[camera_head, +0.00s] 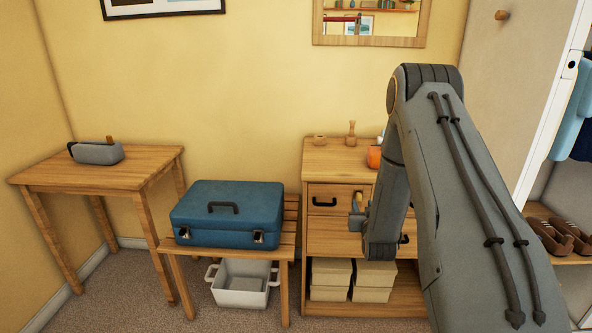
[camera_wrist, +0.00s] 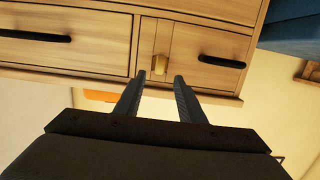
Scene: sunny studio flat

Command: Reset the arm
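My gripper (camera_wrist: 157,80) is in the wrist view with its two dark fingers apart and nothing between them. It faces the front of the wooden drawer cabinet (camera_wrist: 70,22), and a small brass-coloured knob (camera_wrist: 160,64) shows just beyond the fingertips. In the head view my arm reaches forward and bends down in front of the cabinet (camera_head: 330,222). My gripper (camera_head: 357,220) is partly hidden there by my wrist. I cannot tell whether the fingers touch anything in front.
A blue suitcase (camera_head: 228,205) lies on a slatted bench left of the cabinet, above a white bin (camera_head: 242,284). An orange cup (camera_head: 374,157) stands on the cabinet. Boxes (camera_head: 331,272) fill its lower shelf. A side table (camera_head: 70,176) stands left; shoes (camera_head: 551,236) sit right.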

